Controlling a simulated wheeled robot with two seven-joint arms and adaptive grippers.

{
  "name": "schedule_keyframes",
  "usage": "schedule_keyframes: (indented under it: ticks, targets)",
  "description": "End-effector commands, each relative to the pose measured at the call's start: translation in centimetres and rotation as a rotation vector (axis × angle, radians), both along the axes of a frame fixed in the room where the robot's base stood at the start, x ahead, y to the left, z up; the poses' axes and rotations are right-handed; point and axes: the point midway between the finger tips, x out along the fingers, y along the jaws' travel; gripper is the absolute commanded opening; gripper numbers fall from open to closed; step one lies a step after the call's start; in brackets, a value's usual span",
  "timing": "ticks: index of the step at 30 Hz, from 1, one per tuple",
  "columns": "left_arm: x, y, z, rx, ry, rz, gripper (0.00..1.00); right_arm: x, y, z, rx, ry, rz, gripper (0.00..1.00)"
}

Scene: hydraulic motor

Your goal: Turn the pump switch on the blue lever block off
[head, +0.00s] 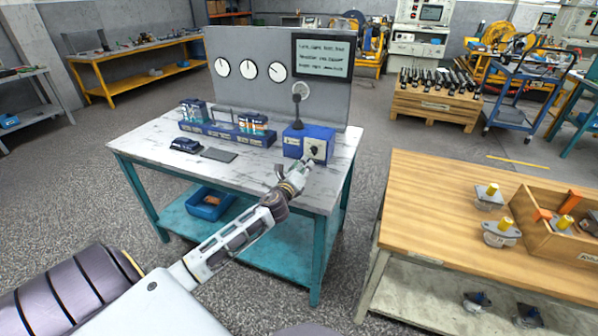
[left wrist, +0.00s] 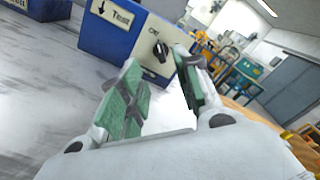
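The blue lever block (head: 294,143) stands at the right end of the white marbled table, with a black lever (head: 297,110) rising from its top. The pump switch (head: 314,150) is a dark knob on a pale plate on its front right face. In the left wrist view the switch (left wrist: 160,49) shows beyond the fingers; its small label is hard to read. My left gripper (head: 293,167) is just in front of the block, below the switch. In the left wrist view its green-padded fingers (left wrist: 158,72) are apart and empty. My right gripper is out of view.
A blue valve rack (head: 228,134) stands left of the block, with a dark plate (head: 218,155) before it. A grey panel (head: 262,70) with three gauges rises behind. A wooden table (head: 430,200) with motor parts and a wooden crate (head: 540,238) is on the right.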

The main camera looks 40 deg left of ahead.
Motion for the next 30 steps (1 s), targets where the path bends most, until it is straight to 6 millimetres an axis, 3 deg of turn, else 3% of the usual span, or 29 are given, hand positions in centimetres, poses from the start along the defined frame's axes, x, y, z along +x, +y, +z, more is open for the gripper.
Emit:
schedule_keyframes:
  ticks: [12, 30]
  targets:
    - [-2.6, -0.6, 0.0, 0.0, 0.0, 0.0, 0.33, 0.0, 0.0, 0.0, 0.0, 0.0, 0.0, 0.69]
    - [-2.9, -0.7, 0.0, 0.0, 0.001, 0.001, 0.33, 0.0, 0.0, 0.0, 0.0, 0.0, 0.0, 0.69]
